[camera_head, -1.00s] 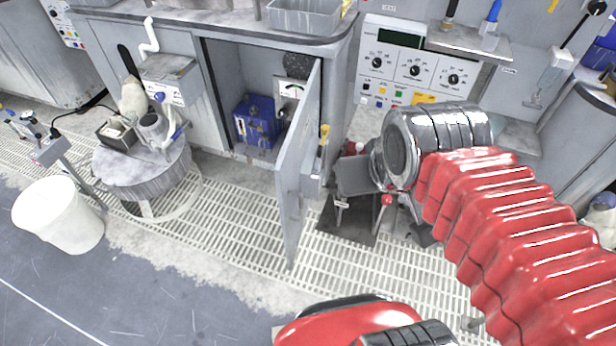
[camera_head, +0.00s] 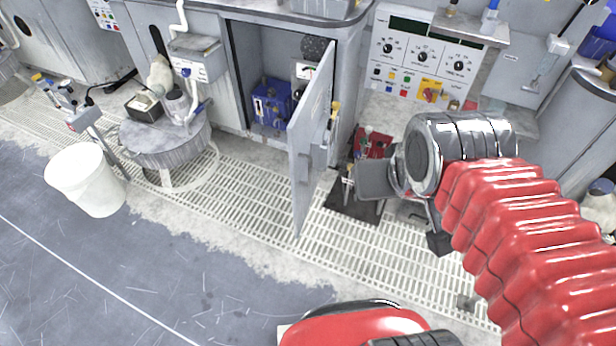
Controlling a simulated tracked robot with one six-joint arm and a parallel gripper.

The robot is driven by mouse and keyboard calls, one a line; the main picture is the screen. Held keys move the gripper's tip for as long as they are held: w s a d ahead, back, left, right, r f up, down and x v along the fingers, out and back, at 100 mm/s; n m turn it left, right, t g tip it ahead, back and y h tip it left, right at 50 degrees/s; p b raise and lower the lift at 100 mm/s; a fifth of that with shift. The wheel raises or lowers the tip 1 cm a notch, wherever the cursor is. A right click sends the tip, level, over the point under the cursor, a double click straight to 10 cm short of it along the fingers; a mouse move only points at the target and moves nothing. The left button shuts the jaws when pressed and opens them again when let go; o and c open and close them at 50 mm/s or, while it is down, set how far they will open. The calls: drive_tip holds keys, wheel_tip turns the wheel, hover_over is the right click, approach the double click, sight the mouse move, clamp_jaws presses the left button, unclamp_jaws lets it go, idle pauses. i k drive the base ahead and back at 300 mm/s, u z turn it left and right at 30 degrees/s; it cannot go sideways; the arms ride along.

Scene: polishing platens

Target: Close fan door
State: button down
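The fan door (camera_head: 308,150) is a grey metal panel on the cabinet in the middle of the view. It stands wide open, swung out over the floor grating from the right side of the opening. A yellow-topped fitting (camera_head: 335,110) is on its right face. Inside the cabinet (camera_head: 265,60) are a blue unit (camera_head: 270,103) and a dark round part that may be the fan. My gripper (camera_head: 408,212) is to the right of the door, apart from it. My wrist partly hides it; a grey plate and a dark tip show, but not its opening.
A control panel (camera_head: 418,55) with knobs is behind my wrist. A round grey stand (camera_head: 165,150) and a white bucket (camera_head: 85,180) are on the left. Red parts (camera_head: 374,143) lie on the floor right of the door. The grating and floor in front are clear.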

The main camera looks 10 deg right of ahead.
sight(306, 130)
drive_tip(key=k, duration=0.1)
drive_tip(key=u, duration=0.35)
drive_tip(key=i, duration=1)
drive_tip(key=z, duration=0.15)
